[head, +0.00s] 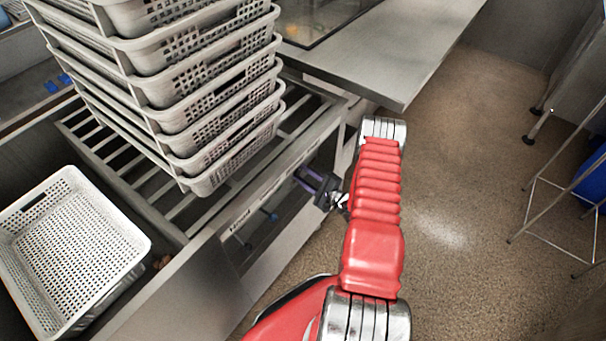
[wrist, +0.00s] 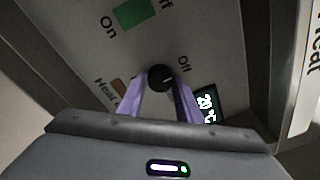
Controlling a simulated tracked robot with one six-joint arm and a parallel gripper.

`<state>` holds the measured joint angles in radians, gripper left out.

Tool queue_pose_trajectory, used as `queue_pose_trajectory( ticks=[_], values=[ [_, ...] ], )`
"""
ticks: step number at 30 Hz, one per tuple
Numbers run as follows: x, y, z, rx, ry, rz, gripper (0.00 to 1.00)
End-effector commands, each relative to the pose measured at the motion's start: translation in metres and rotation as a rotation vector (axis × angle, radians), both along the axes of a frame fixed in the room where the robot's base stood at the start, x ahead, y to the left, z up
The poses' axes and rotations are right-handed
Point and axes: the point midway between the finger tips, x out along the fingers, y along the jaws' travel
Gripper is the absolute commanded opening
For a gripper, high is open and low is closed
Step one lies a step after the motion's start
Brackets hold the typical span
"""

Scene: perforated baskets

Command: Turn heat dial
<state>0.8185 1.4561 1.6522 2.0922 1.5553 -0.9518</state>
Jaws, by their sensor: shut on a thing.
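The heat dial (wrist: 160,78) is a round black knob on a grey control panel (wrist: 85,30) in the wrist view. Its panel carries the words "Heat" on the left and "Off" on the right, and a light mark shows on the knob. My gripper (wrist: 157,86), with two purple fingers, is shut on the dial, one finger at each side. In the head view my gripper (head: 305,180) is at the front of the metal unit, and the dial cannot be made out there.
A green switch (wrist: 133,13) marked "On" and a small lit display (wrist: 207,104) are near the dial. In the head view, stacked perforated baskets (head: 165,85) stand on the slatted unit (head: 205,215). A single white basket (head: 70,245) is at left. Floor at right is mostly open.

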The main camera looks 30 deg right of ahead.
Motion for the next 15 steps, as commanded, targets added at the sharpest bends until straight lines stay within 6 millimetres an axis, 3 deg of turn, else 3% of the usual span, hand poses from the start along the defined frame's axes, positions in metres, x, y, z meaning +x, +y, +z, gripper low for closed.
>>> queue_pose_trajectory(
  ticks=[15],
  values=[
    [-0.0009,0.0012,-0.0014,0.103,0.040,0.001,0.09]
  ],
)
